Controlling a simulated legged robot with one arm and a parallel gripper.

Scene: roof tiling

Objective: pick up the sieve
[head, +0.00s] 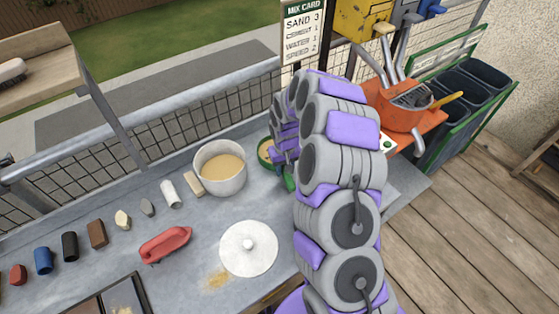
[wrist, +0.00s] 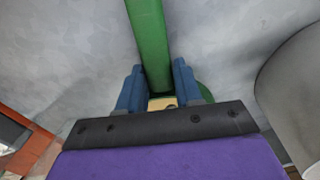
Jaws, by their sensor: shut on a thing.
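The sieve is green-rimmed with a pale tan inside (head: 265,152) and sits at the back of the grey worktop, just right of the white bucket, partly hidden by my arm. Its green handle (head: 290,184) shows below my wrist. In the wrist view the green handle (wrist: 148,40) runs up between the two blue fingers of my gripper (wrist: 158,76), which are shut on it. Part of the green rim shows behind the right finger. In the head view my arm hides most of the gripper. I cannot tell whether the sieve touches the worktop.
The white bucket (head: 220,178) of tan material stands close left of the sieve. A white round lid (head: 248,250), a red object (head: 165,244) and several small items lie on the worktop. A mesh fence (head: 130,142) runs behind. An orange mixer (head: 408,104) stands at right.

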